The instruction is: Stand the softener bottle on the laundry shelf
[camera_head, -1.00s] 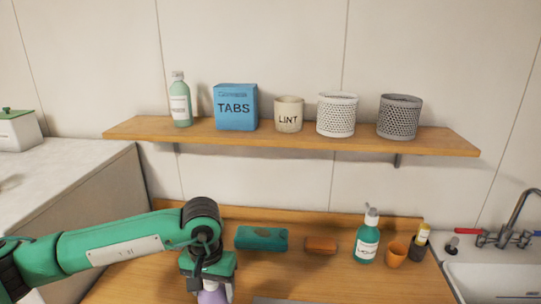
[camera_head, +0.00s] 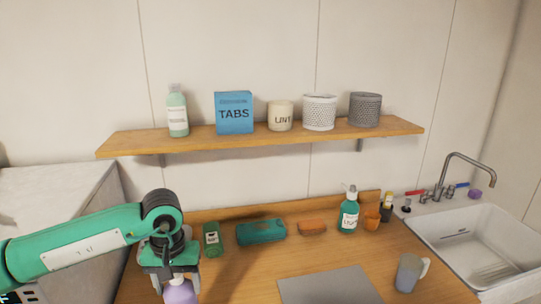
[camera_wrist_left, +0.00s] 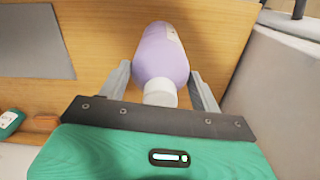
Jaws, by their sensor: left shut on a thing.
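The softener bottle is lilac with a white cap; its upper part (camera_head: 180,292) shows at the bottom edge of the head view. In the left wrist view the lilac bottle (camera_wrist_left: 162,52) lies between the fingers, its white cap towards the palm. My left gripper (camera_wrist_left: 162,82) is shut on it near the neck; in the head view the gripper (camera_head: 170,277) points down over the counter's left part. I cannot tell whether the bottle's base touches the counter. The wooden laundry shelf (camera_head: 270,140) is on the wall above. My right gripper is not in view.
On the shelf stand a green bottle (camera_head: 177,112), a blue TABS box (camera_head: 234,113), a LINT pot (camera_head: 280,117) and two perforated baskets (camera_head: 319,113). Bare shelf shows at both ends. The counter holds a green can (camera_head: 211,239), a teal pack (camera_head: 261,232), a pump bottle (camera_head: 348,213) and a mug (camera_head: 409,272).

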